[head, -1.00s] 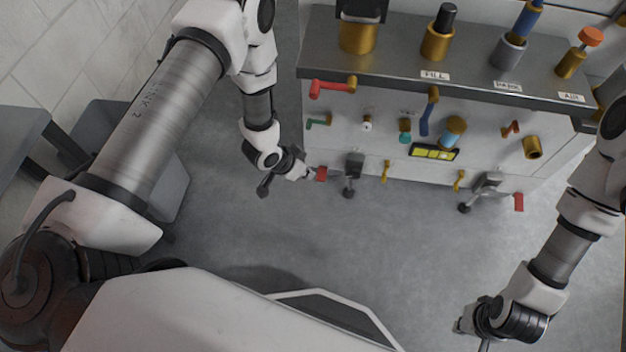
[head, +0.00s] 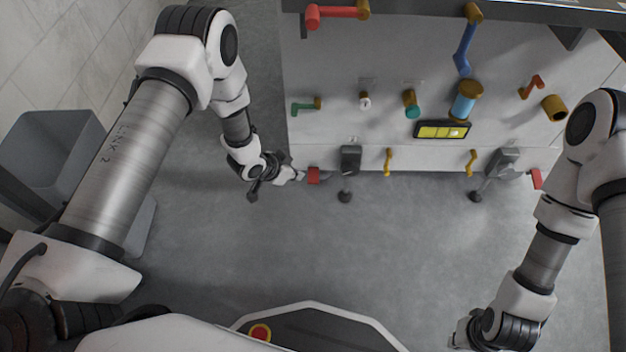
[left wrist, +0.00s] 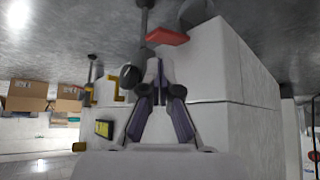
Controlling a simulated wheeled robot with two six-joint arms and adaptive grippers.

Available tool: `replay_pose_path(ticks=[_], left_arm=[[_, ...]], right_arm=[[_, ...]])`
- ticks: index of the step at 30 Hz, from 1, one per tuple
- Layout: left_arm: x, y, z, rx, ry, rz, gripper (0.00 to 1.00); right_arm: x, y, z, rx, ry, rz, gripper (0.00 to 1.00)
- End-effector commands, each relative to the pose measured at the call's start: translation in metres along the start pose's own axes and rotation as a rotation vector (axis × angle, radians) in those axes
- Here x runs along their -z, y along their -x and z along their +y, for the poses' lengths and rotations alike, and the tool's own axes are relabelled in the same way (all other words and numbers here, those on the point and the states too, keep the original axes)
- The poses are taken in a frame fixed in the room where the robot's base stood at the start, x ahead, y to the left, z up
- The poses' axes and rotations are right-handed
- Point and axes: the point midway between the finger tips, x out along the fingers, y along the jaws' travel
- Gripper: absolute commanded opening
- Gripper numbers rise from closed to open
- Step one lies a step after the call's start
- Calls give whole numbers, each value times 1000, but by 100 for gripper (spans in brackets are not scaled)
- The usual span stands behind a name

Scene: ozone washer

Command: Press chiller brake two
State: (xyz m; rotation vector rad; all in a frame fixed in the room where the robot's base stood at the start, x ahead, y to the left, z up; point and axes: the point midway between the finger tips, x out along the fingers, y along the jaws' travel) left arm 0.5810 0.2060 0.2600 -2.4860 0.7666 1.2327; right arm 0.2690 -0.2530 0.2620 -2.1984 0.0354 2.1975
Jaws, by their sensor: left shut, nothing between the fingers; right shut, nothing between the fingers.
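Two caster wheels with red brake pedals sit at the foot of the grey washer cabinet. The left red brake pedal (head: 314,175) is beside the left caster (head: 347,170); it also shows in the left wrist view (left wrist: 167,36). The right red brake pedal (head: 537,179) is by the right caster (head: 497,168). My left gripper (head: 299,176) is shut and empty, its tips just left of the left pedal; contact cannot be told. Its fingers show in the left wrist view (left wrist: 158,85), with the pedal beyond them. My right gripper (head: 460,335) is shut and empty, low at the right, far from both pedals.
The cabinet front carries a red-handled valve (head: 337,12), a blue-handled valve (head: 465,45), a yellow display (head: 442,130) and small yellow hooks (head: 388,162). A grey bin (head: 50,150) stands at the left. The floor before the cabinet is clear.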

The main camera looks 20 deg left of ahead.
Motion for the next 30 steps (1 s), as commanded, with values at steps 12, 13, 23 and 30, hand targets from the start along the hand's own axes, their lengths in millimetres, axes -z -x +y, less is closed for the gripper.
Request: replay_pose_path(ticks=[12, 13, 23, 30], left_arm=[[-5, -52, 0, 0, -2, 2, 0], [-4, -55, 0, 0, -2, 2, 0], [0, -70, 0, 0, 0, 1, 0], [0, -70, 0, 0, 0, 0, 0]], right_arm=[[0, -52, 0, 0, -1, 0, 0], [0, -56, 0, 0, -1, 0, 0], [2, -68, 1, -1, -6, 4, 0], [2, -68, 1, -1, -6, 4, 0]])
